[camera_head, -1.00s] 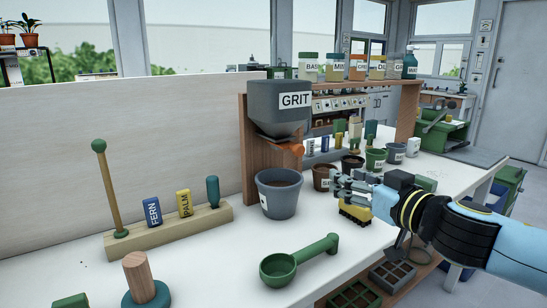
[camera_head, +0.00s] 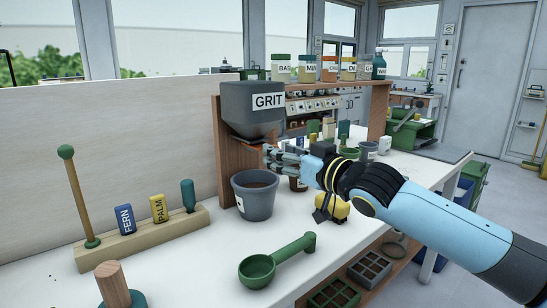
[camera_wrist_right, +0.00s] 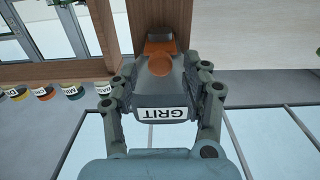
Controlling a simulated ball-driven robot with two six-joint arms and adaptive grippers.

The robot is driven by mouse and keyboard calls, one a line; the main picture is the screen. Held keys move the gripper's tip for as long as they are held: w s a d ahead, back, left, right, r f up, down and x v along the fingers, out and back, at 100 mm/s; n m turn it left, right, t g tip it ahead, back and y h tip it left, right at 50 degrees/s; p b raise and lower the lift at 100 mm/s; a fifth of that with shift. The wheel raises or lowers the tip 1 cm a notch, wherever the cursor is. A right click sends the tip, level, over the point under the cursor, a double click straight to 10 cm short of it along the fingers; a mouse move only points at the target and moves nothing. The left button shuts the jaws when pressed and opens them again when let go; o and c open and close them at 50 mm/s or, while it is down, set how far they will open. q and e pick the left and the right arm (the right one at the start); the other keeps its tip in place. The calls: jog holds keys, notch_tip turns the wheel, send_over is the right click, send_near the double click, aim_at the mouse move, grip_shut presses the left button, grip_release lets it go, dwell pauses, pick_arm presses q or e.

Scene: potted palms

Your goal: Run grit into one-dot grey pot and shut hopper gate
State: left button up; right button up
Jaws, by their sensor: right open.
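The grey hopper (camera_head: 252,108) labelled GRIT hangs on a wooden stand. The grey pot (camera_head: 262,205), upright below its spout, holds brown fill; the mark on its white label is too small to read. My right gripper (camera_head: 270,158) is open just above the pot's right rim, at the hopper's spout. The hopper (camera_wrist_right: 162,95) shows upside down there. My left gripper is not in view.
A green scoop (camera_head: 258,270) lies in front of the pot. A wooden rack (camera_head: 145,230) with FERN and PALM tags stands left. A yellow-black brush (camera_head: 333,210) lies under my right arm. More pots stand behind my gripper.

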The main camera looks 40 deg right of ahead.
aim_at(261, 146)
jog(key=shift+w+a+b, duration=0.15)
jog(key=shift+w+b, duration=0.5)
jog(key=shift+w, duration=0.95)
grip_shut()
